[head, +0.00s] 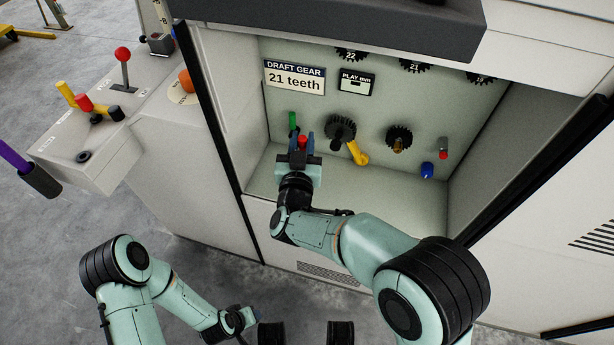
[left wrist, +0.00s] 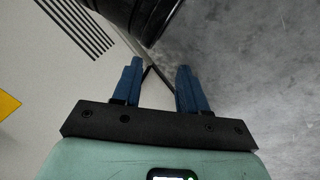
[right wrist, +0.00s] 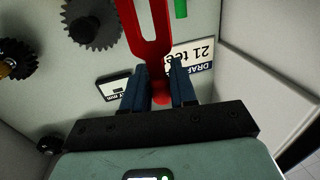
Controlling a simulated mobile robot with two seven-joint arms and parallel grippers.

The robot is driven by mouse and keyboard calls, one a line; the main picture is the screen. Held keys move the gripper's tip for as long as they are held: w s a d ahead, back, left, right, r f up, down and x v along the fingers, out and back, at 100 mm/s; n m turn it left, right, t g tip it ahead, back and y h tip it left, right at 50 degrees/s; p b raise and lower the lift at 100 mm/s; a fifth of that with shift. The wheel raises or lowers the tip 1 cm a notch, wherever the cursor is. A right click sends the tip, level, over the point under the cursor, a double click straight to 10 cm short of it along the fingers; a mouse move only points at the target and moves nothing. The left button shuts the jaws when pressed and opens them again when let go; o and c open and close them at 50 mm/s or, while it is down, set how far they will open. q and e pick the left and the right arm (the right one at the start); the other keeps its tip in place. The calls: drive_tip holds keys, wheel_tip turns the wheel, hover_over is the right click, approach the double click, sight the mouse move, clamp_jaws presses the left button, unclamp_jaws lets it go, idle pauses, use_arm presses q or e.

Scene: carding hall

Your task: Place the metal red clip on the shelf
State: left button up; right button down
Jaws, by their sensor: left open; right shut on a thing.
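The red clip (right wrist: 152,52) is a forked piece with a round knob at its near end. My right gripper (right wrist: 160,88) is shut on it near the knob, and the prongs point away from the gripper. In the head view my right gripper (head: 302,140) is inside the machine's open bay, with a bit of the red clip (head: 303,143) showing between the fingers. The pale floor of the bay (head: 375,192) looks like the shelf, and its surface beside the gripper is bare. My left gripper (left wrist: 158,80) is open and empty, low outside the machine.
On the bay's back wall are dark gears (head: 341,128), a yellow lever (head: 357,152), a green handle (head: 292,122) and a blue knob (head: 427,170). A sign (head: 295,78) reads "21 teeth". Side walls bound the bay. A control console (head: 85,150) with levers stands at left.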

wheel_tip(320, 180, down, 3)
drive_tip(key=shift+f+b, duration=0.1)
drive_tip(key=shift+b, duration=0.2)
use_arm(q)
drive_tip(key=s+a+f+g+b, duration=0.1)
drive_tip(key=s+f+b, duration=0.1)
drive_tip(key=f, duration=0.3)
drive_tip(key=shift+s+a+f+g, duration=0.3)
drive_tip(key=shift+s+f, duration=0.05)
drive_tip(key=shift+s, duration=0.5)
use_arm(e)
drive_tip(key=shift+f, duration=3.85)
use_arm(q)
drive_tip(key=shift+s+f+b, duration=0.1)
drive_tip(key=shift+b, duration=0.2)
use_arm(e)
drive_tip(key=shift+f, duration=0.1)
drive_tip(key=c, duration=0.9)
unclamp_jaws()
drive_tip(key=shift+f, duration=0.1)
